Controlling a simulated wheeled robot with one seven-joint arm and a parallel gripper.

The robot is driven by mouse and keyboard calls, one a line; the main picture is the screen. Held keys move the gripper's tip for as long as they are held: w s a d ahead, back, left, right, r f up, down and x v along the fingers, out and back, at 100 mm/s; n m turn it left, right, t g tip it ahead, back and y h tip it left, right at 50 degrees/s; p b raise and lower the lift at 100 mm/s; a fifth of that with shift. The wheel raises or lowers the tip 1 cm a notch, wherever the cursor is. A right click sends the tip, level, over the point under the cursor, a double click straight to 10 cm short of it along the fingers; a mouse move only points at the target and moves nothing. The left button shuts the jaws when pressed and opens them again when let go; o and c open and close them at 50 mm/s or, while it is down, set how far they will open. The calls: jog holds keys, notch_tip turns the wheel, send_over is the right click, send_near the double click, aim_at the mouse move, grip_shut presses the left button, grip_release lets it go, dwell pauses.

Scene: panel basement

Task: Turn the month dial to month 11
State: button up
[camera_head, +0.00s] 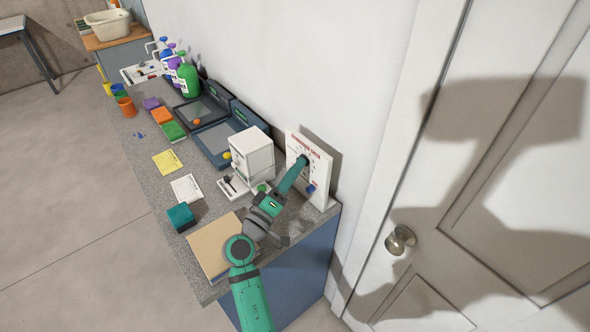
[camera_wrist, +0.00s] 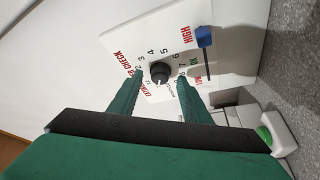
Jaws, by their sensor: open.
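The month dial (camera_wrist: 160,74) is a dark round knob on a white panel (camera_wrist: 205,95) with a ring of numbers and red lettering reading partly "CHECK", "HIGH". In the wrist view my gripper (camera_wrist: 155,82) is open, with its two green fingers on either side of the dial, apart from it as far as I can see. In the head view the panel (camera_head: 322,170) stands upright at the counter's right end, and my gripper (camera_head: 304,160) reaches its face and hides the dial. I cannot read which number the dial points to.
A blue slider knob (camera_wrist: 204,36) sits on the panel near "HIGH". A white machine (camera_head: 252,158) stands just left of my arm. A brown board (camera_head: 212,250) and a teal block (camera_head: 181,217) lie on the counter. A white door (camera_head: 480,180) is to the right.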

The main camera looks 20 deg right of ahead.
jog(key=v, duration=0.6)
jog(key=shift+a, duration=0.3)
jog(key=shift+f, duration=0.1)
